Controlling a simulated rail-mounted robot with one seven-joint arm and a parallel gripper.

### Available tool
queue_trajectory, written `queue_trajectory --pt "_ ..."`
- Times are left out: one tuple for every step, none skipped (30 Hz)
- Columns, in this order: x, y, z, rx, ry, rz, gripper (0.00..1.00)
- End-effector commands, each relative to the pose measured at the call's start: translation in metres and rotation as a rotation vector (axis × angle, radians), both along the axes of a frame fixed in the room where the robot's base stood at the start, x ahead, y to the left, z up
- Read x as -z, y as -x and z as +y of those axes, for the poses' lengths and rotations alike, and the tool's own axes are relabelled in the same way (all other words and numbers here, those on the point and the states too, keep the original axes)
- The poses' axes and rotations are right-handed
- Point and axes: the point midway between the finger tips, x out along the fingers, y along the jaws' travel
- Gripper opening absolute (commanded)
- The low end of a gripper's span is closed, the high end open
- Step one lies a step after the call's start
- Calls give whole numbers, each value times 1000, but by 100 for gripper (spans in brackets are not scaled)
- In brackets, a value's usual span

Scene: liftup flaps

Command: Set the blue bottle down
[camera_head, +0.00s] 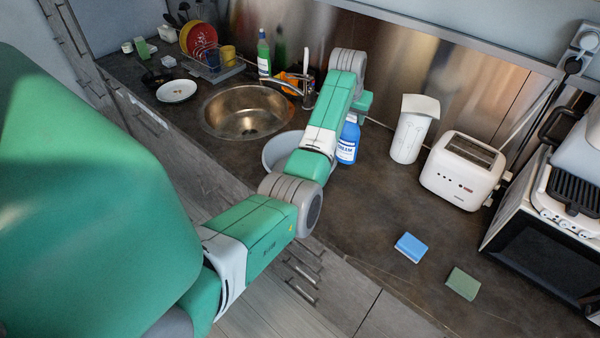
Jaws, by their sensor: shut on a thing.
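The blue bottle (348,142) has a white label and is upright at the counter, just right of the grey bowl. My gripper (357,108) is at the top of the bottle and is shut on it. The fingers are mostly hidden by my wrist and the bottle's top. I cannot tell whether the bottle's base touches the dark counter (375,215) or is a little above it.
A grey bowl (273,155) sits beside my forearm, with the round sink (245,112) behind it. A paper towel roll (409,135) and a white toaster (463,170) stand to the right. A blue sponge (411,247) and a green sponge (463,283) lie in front. The counter between is clear.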

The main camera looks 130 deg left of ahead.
Motion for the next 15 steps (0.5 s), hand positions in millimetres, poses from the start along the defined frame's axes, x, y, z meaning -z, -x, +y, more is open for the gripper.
queue_trajectory --pt "-3 17 -1 -13 -1 2 0" --pt "-3 26 -2 -18 0 2 0" --pt "-4 37 -3 -25 1 3 0" --pt "-4 44 -4 -30 1 5 0" --pt "-3 52 -6 -36 1 5 0" --pt "-3 62 -7 -42 2 7 0" --pt "-3 68 -8 -47 2 7 0" --pt "-2 74 -9 -51 3 8 0" --pt "-2 80 -11 -56 3 9 0" --pt "-2 85 -12 -59 3 9 0" --pt "-2 89 -12 -62 3 10 0" --pt "-2 93 -13 -65 4 9 0" --pt "-2 95 -14 -66 4 10 0" --pt "-2 97 -14 -67 5 10 0" --pt "-1 98 -15 -69 5 11 0"
